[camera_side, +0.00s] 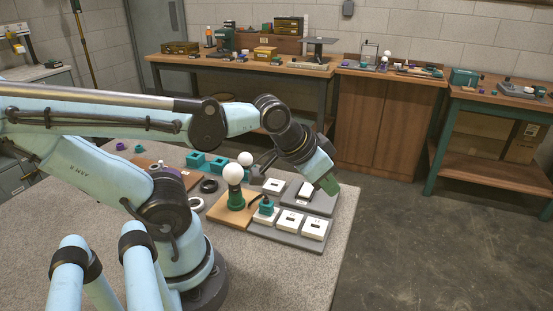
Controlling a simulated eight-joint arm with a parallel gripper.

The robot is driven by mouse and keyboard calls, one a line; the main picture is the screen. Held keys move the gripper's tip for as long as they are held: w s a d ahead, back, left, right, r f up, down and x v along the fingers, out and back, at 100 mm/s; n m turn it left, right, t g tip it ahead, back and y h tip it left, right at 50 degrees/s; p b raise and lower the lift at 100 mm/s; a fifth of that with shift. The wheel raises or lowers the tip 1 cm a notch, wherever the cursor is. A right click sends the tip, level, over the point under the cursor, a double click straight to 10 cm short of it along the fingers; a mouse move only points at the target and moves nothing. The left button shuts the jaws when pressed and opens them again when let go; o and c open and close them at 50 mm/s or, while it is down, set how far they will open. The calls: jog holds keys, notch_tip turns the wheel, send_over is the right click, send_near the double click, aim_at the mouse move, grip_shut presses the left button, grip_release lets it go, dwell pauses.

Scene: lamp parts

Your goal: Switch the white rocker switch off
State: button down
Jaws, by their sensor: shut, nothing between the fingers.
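A white rocker-like piece (305,191) sits on the right part of a dark grey panel (322,204) on the table. It is small here, and I cannot tell which way it is tipped. My gripper (330,186) is shut and empty, its green tip pointing down over the panel's far right, just right of the white piece. I cannot tell whether the tip touches anything. A white square plate with a dark slot (273,186) lies left of the white piece.
A lamp with a white bulb (233,174) and green base stands on a wooden board (223,212). Several white slotted modules (315,229) lie on a nearer grey panel. Another white bulb (245,158), teal blocks (196,159) and a black ring (209,186) lie behind. The table's right edge is close.

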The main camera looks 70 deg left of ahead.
notch_tip(320, 180, up, 4)
jog(key=n+g, duration=0.7)
jog(key=n, duration=2)
send_over(304, 194)
jog(key=shift+w+f, duration=0.1)
jog(key=shift+f, duration=0.05)
jog(key=shift+f, duration=0.1)
notch_tip(304, 194, down, 14)
jog(key=shift+r, duration=0.2)
jog(key=shift+f, duration=0.15)
